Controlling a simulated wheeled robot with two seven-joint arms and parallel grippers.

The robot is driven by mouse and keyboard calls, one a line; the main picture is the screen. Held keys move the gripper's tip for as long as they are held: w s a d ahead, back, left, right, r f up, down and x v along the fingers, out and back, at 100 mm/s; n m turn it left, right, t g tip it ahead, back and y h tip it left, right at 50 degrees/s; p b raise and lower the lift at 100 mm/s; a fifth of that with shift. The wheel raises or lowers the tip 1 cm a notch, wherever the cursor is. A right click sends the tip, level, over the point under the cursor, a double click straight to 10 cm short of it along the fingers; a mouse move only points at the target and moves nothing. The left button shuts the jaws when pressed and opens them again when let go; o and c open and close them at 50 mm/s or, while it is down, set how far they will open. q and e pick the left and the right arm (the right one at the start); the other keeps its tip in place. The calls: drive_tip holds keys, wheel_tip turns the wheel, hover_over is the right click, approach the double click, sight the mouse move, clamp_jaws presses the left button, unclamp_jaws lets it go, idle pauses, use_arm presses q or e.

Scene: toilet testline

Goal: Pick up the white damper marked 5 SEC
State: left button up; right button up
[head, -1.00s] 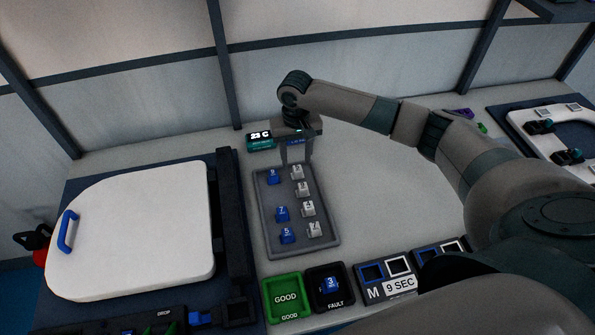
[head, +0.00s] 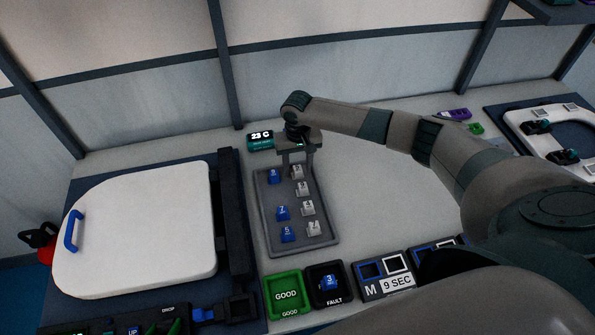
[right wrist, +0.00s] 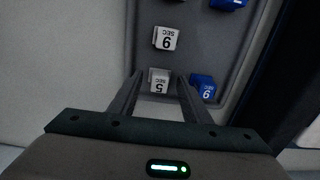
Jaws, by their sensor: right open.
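The white damper marked 5 SEC (right wrist: 158,80) shows between the fingertips of my right gripper in the right wrist view. In the head view this white damper (head: 297,172) stands at the far end of the grey tray (head: 272,243), and its marking is too small to read there. My right gripper (head: 298,158) is open and points down at that end. The fingers lie on both sides of the damper; I cannot tell whether they touch it. My left gripper is not in view.
A blue damper (right wrist: 203,87) stands close beside the right finger in the wrist view. Another white damper (right wrist: 165,38) stands further along the row. A 23 C display (head: 261,140) stands behind the tray. The green GOOD bin (head: 286,296) and black FAULT bin (head: 327,297) are in front.

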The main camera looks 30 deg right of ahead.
sight(300, 169)
clamp_jaws()
drive_tip(key=shift+r, duration=0.1)
drive_tip(key=shift+r+b, duration=0.35)
drive_tip(key=shift+r, duration=0.1)
drive_tip(key=r, duration=0.1)
drive_tip(key=r+b, duration=0.1)
drive_tip(key=r, duration=0.1)
drive_tip(key=shift+s+d, duration=0.2)
drive_tip(key=shift+d, duration=0.05)
drive_tip(key=s+d+r+b, duration=0.3)
drive_tip(key=s+d+r, duration=0.3)
drive_tip(key=s, duration=0.3)
drive_tip(key=shift+s+r+b, duration=0.15)
drive_tip(key=shift+r+b, duration=0.25)
drive_tip(key=shift+r, duration=0.1)
